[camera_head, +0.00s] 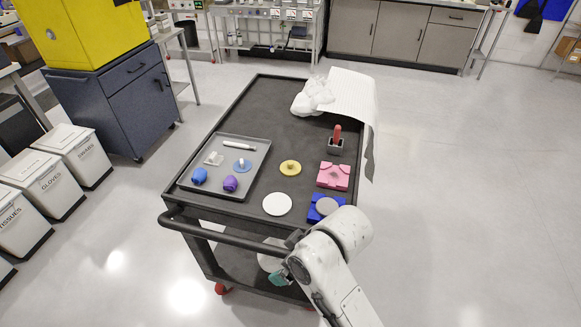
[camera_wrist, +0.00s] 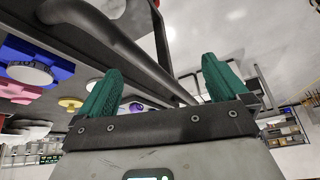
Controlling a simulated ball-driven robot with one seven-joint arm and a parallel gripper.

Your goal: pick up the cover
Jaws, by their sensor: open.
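No thing is marked as the cover, and I cannot tell which it is. Candidates are a yellow disc with a knob (camera_head: 290,168) on the cart top, a white disc (camera_head: 277,204) in front of it, and a blue disc with a knob (camera_head: 242,165) in the tray. A blue block (camera_head: 316,211) holds a grey round plate (camera_head: 327,206); a pink block (camera_head: 333,176) stands behind it. My gripper (camera_head: 281,276), with teal fingers, is low by the cart's near end. In the wrist view my gripper (camera_wrist: 160,87) is open and empty, the handle bar beyond it.
The dark cart (camera_head: 290,100) has a handle bar (camera_head: 225,232) at its near end, close to my gripper. A grey tray (camera_head: 258,150) holds a blue piece (camera_head: 199,176), a purple piece (camera_head: 230,184) and a white pen-like stick (camera_head: 240,145). A red-handled tool (camera_head: 337,138) stands at right.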

